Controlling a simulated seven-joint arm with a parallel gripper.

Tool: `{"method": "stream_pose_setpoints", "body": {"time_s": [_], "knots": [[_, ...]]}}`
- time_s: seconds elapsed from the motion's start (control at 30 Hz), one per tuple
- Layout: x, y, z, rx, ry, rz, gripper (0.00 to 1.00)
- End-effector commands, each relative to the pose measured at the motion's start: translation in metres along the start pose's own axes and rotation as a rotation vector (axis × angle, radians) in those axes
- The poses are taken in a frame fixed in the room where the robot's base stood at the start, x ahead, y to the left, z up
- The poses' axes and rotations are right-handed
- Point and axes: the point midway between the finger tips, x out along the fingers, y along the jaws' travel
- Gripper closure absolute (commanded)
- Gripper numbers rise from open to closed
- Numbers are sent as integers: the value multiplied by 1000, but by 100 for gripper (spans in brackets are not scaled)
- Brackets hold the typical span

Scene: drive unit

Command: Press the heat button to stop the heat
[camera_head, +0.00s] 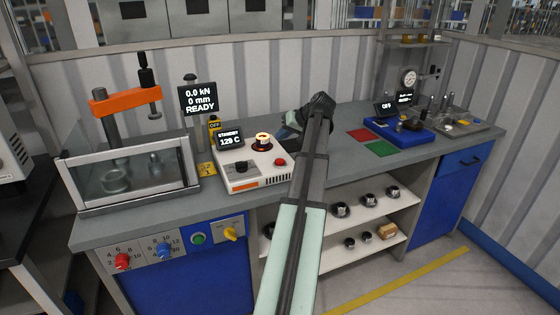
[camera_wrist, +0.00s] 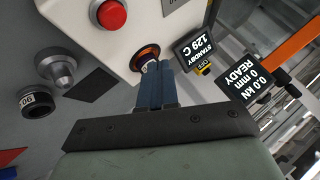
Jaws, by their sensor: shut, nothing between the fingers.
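The white heater unit (camera_head: 252,170) stands on the bench, and its display (camera_head: 229,138) reads STANDBY 129 C. A red button (camera_head: 280,162) is on its top at the right; it also shows in the wrist view (camera_wrist: 111,14). A black knob (camera_head: 241,167) sits at its front. A round copper-ringed heating spot (camera_head: 262,142) is on top. In the wrist view my gripper (camera_wrist: 156,64) is shut and empty, with its blue fingertips in front of the ringed spot (camera_wrist: 143,53), to the right of and below the red button. Contact cannot be told.
A press with an orange arm (camera_head: 125,99) and clear guard stands left, beside a READY display (camera_head: 199,98). A red mat (camera_head: 360,135), a green mat (camera_head: 381,148) and a blue device (camera_head: 400,131) lie right. Shelves below hold several round parts.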

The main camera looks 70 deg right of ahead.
Motion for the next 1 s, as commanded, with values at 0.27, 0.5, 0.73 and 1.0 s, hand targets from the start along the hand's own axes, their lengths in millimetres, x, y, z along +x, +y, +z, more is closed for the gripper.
{"method": "stream_pose_setpoints", "body": {"time_s": [0.27,0.5,0.73,1.0], "knots": [[-16,-11,-12,0,0,0,100],[-29,-21,-22,-1,1,0,100],[-42,-30,-32,0,1,0,100],[-57,-41,-42,-1,0,0,100]]}}
